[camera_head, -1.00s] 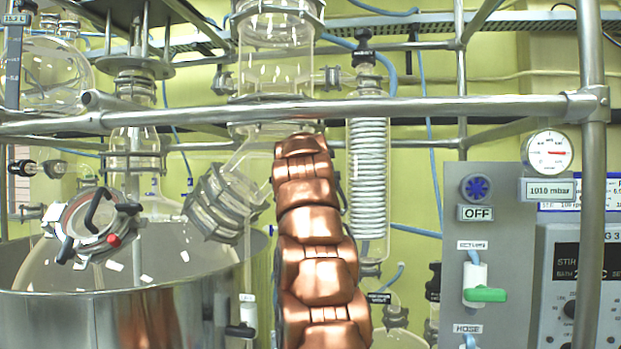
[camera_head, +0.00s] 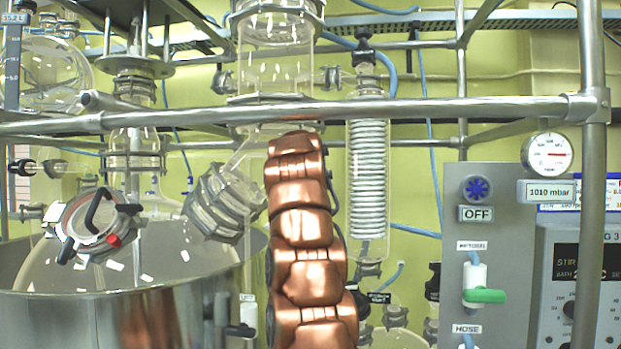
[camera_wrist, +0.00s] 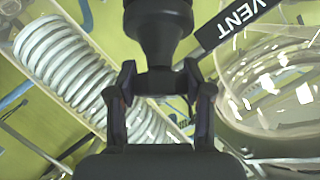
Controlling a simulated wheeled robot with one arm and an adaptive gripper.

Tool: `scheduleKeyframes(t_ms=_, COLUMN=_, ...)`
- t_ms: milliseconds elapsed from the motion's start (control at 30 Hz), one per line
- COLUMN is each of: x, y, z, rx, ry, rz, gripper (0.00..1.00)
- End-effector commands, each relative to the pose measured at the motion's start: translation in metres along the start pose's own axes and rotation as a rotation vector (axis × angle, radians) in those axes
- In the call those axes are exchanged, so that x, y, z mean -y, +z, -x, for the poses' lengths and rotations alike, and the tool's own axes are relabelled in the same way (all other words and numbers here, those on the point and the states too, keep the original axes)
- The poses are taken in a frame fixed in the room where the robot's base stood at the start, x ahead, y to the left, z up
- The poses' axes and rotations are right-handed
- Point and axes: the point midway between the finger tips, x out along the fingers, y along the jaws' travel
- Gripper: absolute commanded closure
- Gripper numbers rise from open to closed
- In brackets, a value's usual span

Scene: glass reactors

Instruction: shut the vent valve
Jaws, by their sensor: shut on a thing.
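In the wrist view my gripper (camera_wrist: 159,82) has its two dark fingers closed around the lower end of a black knob (camera_wrist: 158,28), which I take to be the vent valve's. A black label reading VENT (camera_wrist: 238,24) is beside the knob at upper right. The fingertips touch the knob's narrow end from both sides. The valve's body and its turned position cannot be made out. In the head view my copper-coloured arm stands in the middle, and my gripper is hidden behind it.
A coiled glass condenser (camera_head: 368,185) stands right of my arm; its coil also fills the wrist view's left. A metal rail (camera_head: 420,109) crosses in front. A steel bath (camera_head: 95,320) is at left, a control panel (camera_head: 505,235) with a green-handled valve (camera_head: 484,295) at right.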

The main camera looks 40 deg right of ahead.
Motion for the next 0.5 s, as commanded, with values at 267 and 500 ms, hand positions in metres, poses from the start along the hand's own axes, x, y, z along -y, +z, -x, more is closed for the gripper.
scheduleKeyframes(t_ms=267, x=0.0001, y=-0.0004, z=-0.0008, rx=-0.002, ry=0.011, rz=-0.013, gripper=0.84)
scheduleKeyframes(t_ms=500, x=0.0002, y=-0.0016, z=-0.0005, rx=-0.004, ry=0.018, rz=-0.017, gripper=0.84)
